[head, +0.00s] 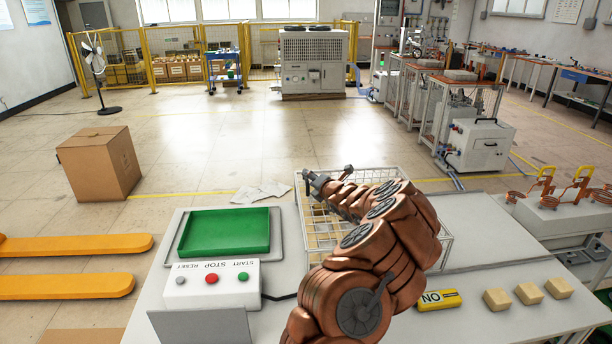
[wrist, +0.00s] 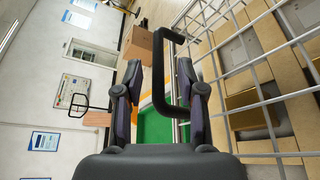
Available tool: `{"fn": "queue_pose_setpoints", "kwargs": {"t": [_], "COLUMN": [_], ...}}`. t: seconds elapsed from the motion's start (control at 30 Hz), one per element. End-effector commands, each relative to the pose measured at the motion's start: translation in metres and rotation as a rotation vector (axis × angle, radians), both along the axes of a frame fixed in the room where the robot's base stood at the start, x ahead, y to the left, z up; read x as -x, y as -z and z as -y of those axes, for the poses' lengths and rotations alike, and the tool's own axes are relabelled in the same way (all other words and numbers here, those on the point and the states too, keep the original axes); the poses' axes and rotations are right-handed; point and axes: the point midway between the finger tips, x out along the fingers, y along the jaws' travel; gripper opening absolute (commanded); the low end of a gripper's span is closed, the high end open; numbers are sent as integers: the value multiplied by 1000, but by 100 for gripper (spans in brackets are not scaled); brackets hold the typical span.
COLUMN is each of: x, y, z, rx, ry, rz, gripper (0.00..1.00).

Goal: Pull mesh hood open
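The mesh hood (head: 376,171) is a white wire cage standing on the table, partly hidden behind my arm in the head view. In the wrist view its wire grid (wrist: 270,155) fills the right side, with tan blocks behind it. Its black U-shaped handle (wrist: 158,82) runs between my fingers. My gripper (wrist: 160,78) is open, with one finger on each side of the handle and visible space on the left. In the head view my gripper (head: 312,181) is at the hood's left side; contact with the handle cannot be told there.
A green tray (head: 226,232) and a START/STOP/RESET button box (head: 212,287) are left of the hood. A cardboard box (head: 99,162) stands on the floor.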

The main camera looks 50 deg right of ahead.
Motion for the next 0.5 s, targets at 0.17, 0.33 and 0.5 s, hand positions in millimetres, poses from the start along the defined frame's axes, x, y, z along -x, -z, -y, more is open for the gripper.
{"fn": "queue_pose_setpoints", "kwargs": {"t": [0.17, 0.33, 0.5], "x": [-14, -25, -34], "y": [2, 5, 8], "z": [5, 11, 14], "rx": [3, 1, 3], "ry": [-2, 1, 2], "rz": [-1, -1, -2], "gripper": [39, 39, 39]}}
